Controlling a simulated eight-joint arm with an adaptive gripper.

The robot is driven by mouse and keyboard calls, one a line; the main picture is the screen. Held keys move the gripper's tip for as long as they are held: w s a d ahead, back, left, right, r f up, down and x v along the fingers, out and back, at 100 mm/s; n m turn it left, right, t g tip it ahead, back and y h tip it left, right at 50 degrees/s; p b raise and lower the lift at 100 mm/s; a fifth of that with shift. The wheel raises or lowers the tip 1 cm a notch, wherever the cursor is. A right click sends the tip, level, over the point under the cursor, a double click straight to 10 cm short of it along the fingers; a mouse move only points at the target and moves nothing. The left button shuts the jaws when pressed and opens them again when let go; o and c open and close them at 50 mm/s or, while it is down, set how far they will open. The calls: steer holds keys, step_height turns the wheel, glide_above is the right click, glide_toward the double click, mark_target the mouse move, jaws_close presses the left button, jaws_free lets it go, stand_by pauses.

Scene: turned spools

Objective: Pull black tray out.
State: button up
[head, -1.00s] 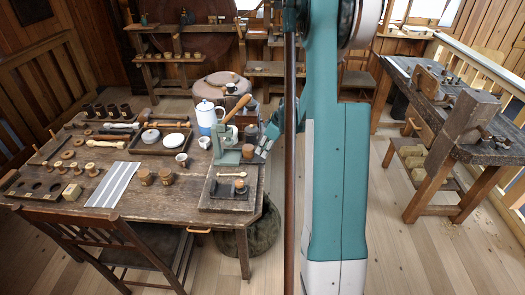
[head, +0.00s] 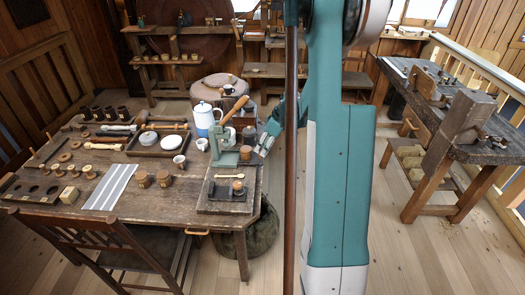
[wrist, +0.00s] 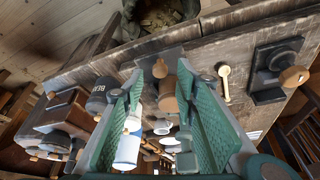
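I cannot tell for sure which thing is the black tray. A small black square frame (wrist: 275,70) with a wooden knob lies on the table at the right of the wrist view. A dark piece under a small wooden cup (head: 238,190) shows on the board at the table's right front corner. A long dark tray with round holes (head: 36,191) lies at the table's left front. My gripper (head: 264,145) is beside the green press (head: 224,145) at the table's right edge. In the wrist view its green fingers (wrist: 163,85) are apart, with wooden pieces showing beyond the gap.
A wooden spoon (wrist: 224,82) lies near the black frame. A white-blue pot (head: 204,117), a brown tray with white dishes (head: 133,151), and several cups crowd the table. A chair (head: 100,245) stands in front. The floor at the right is clear up to the workbench (head: 450,120).

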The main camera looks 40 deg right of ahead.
steer(key=v, duration=0.8)
steer(key=shift+r, duration=0.25)
steer(key=shift+s, duration=0.1)
stand_by(0.3)
steer(key=s+a+r+m, duration=0.1)
steer(key=s+a+r, duration=0.1)
steer(key=a+r, duration=0.5)
steer(key=s+a+r+h, duration=0.1)
steer(key=a+r, duration=0.1)
steer(key=a, duration=0.8)
steer(key=s+a+r+m, duration=0.1)
steer(key=s+a+r, duration=0.1)
steer(key=a+r, duration=0.5)
steer(key=s+a+m+t, duration=0.1)
steer(key=s+a, duration=0.8)
steer(key=a, duration=0.2)
steer(key=s+a+m+t, duration=0.1)
steer(key=s+a+t, duration=0.1)
steer(key=s+a, duration=0.7)
steer(key=shift+s+a+f+h, duration=0.25)
steer(key=shift+a+h, duration=0.15)
steer(key=shift+a, duration=1.1)
